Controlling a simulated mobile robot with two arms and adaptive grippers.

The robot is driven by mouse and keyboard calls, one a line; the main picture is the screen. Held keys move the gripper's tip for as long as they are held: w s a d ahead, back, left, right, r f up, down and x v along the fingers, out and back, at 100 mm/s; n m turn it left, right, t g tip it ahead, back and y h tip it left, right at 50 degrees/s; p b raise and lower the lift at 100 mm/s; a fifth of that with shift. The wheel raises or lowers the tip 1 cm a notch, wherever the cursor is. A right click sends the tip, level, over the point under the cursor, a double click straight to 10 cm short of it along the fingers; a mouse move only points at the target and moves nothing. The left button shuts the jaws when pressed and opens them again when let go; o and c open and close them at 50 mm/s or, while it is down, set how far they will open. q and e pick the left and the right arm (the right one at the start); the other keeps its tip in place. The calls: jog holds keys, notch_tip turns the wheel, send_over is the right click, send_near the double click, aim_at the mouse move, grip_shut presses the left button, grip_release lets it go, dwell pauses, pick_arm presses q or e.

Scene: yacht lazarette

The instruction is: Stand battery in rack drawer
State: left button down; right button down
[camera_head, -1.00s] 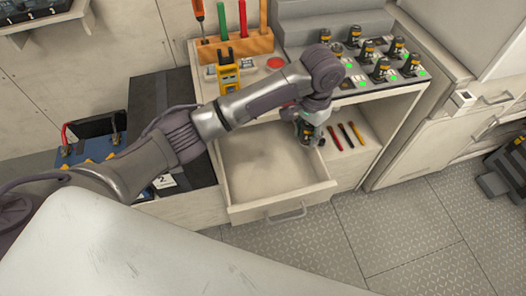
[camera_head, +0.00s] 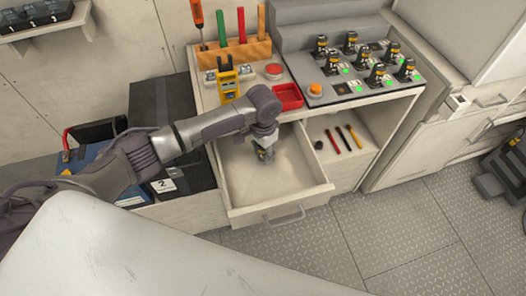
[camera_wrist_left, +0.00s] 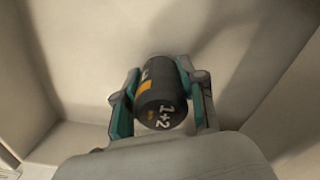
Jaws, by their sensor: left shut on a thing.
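My left gripper (camera_head: 264,152) is low over the open drawer (camera_head: 280,204), toward its back middle. In the left wrist view the fingers (camera_wrist_left: 161,105) are shut on a dark cylindrical battery (camera_wrist_left: 160,104) with white "1+2" marking and a yellow-orange patch. Pale drawer walls surround it there. I cannot tell whether the battery touches the drawer floor. The drawer holds nothing else that I can see. My right gripper is not in view.
A charger (camera_head: 345,90) with several black-and-yellow batteries and green lights stands on the counter. Beside it are a red tray (camera_head: 287,96), a yellow meter (camera_head: 228,80) and a wooden tool block (camera_head: 238,52). Tools lie in the open shelf (camera_head: 340,158) right of the drawer.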

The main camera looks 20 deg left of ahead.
pick_arm(q)
jog(key=shift+f, duration=0.25)
jog(key=shift+f, duration=0.15)
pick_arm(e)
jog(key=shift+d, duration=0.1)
pick_arm(q)
jog(key=c, duration=0.7)
grip_release()
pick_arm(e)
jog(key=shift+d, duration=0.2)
pick_arm(q)
notch_tip(320, 180, up, 12)
jog(key=shift+r, duration=0.15)
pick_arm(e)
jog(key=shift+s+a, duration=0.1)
